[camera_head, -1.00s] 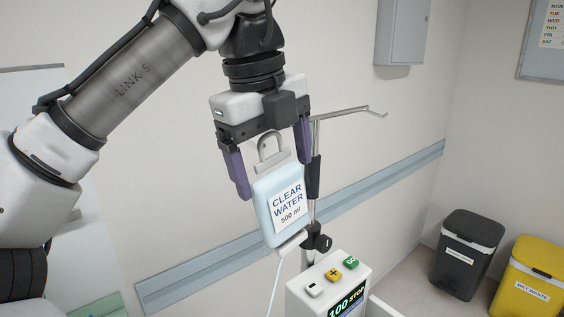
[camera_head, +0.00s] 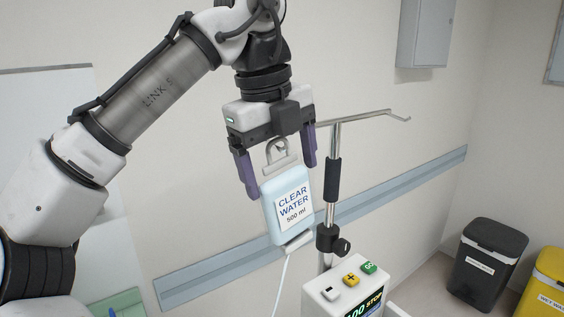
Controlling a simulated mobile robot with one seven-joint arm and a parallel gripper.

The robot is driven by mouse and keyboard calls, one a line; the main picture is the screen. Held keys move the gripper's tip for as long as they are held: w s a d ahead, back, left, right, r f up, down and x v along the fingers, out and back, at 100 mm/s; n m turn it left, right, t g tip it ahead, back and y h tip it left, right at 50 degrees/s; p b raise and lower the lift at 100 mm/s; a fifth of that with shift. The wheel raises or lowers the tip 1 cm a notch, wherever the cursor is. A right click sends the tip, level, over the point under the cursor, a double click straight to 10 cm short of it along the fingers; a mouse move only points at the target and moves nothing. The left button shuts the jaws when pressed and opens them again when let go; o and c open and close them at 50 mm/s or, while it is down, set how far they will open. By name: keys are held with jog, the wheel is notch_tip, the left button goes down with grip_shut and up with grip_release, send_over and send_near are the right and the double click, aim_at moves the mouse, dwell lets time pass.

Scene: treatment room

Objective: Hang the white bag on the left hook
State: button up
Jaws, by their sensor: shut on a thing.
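The white bag (camera_head: 278,229), pale and bluish with a "CLEAR WATER 500 ml" label, hangs nearly upright in the air. A grey loop hanger (camera_head: 283,170) is on its top and a thin tube (camera_head: 282,285) runs down from its bottom. My gripper (camera_head: 282,180) is shut on the bag, with a purple finger at each side of its upper part. A metal stand (camera_head: 333,150) is just right of the bag. Its right arm ends in an upturned hook (camera_head: 406,119). The left hook is not visible; my gripper covers that side of the stand's top.
A white pump box (camera_head: 322,297) with several buttons is on the stand below the bag. A wall cabinet (camera_head: 424,35) is at the upper right. A black bin (camera_head: 483,268) and a yellow bin (camera_head: 548,290) stand at the right. A blue rail (camera_head: 395,190) crosses the wall.

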dwell(0.4)
jog(key=o, duration=1.7)
jog(key=shift+s+f, duration=0.1)
